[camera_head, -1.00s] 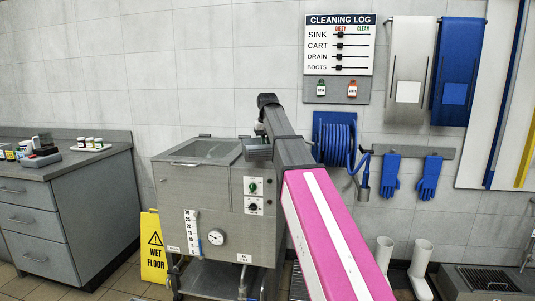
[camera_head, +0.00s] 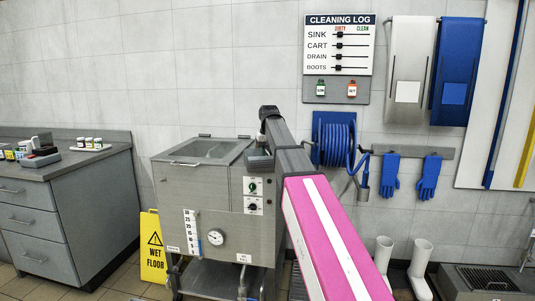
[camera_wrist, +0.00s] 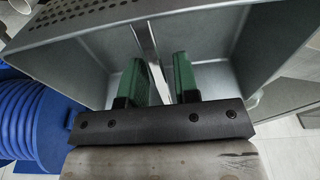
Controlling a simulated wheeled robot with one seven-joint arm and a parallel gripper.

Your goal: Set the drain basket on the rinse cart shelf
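The drain basket, a grey metal box with a perforated side, fills the upper wrist view (camera_wrist: 215,40). In the head view a grey box that appears to be the basket (camera_head: 260,160) shows beside my arm, at the mixer's right edge. My gripper (camera_wrist: 168,85) has its two green fingers inside the basket, on either side of a thin metal strip. In the head view my fingers are hidden by the arm. No shelf is clearly identifiable as the rinse cart's.
A jacketed mixer (camera_head: 190,195) with a closed lid stands left of my arm, above a low metal shelf (camera_head: 215,275). A wet-floor sign (camera_head: 153,248) stands left of it. A blue hose reel (camera_head: 338,143) hangs behind my arm; it also shows in the wrist view (camera_wrist: 25,115). White boots (camera_head: 420,265) stand right.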

